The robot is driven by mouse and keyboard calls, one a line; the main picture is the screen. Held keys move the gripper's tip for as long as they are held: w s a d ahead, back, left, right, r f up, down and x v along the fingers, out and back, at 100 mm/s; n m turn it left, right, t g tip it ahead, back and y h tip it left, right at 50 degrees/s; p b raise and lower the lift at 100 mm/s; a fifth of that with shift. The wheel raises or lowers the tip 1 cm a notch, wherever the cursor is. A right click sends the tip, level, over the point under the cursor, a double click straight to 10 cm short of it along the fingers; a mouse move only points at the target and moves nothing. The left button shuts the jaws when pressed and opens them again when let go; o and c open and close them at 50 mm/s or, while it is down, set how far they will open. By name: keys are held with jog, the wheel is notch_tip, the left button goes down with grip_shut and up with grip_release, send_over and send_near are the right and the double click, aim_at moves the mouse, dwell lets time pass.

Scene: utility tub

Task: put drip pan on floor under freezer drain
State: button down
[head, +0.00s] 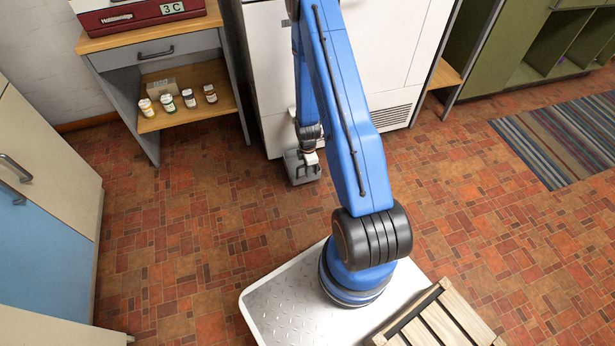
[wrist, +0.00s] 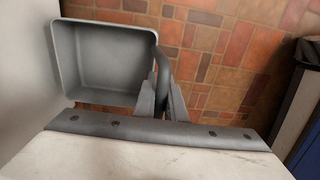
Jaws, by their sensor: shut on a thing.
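The drip pan (head: 297,176) is a small grey square tray, held close in front of the white freezer (head: 269,75). In the wrist view the empty pan (wrist: 100,62) shows its open inside, with red tiled floor beyond it. My gripper (wrist: 163,98) is shut on the pan's dark handle at its right side. In the head view my gripper (head: 308,160) is at the pan, partly hidden by my blue arm. I cannot tell whether the pan touches the floor. The freezer drain is not visible; my arm covers part of the freezer front.
A grey side table (head: 154,50) with small bottles (head: 167,103) on its lower shelf stands left of the freezer. A cabinet (head: 50,170) is at far left. A striped rug (head: 565,140) lies at right. The tiled floor (head: 200,215) around the pan is clear.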

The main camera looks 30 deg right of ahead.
notch_tip(320, 180, down, 4)
jog(key=shift+f, duration=0.15)
dwell(0.3)
jog(key=c, duration=1.8)
grip_release()
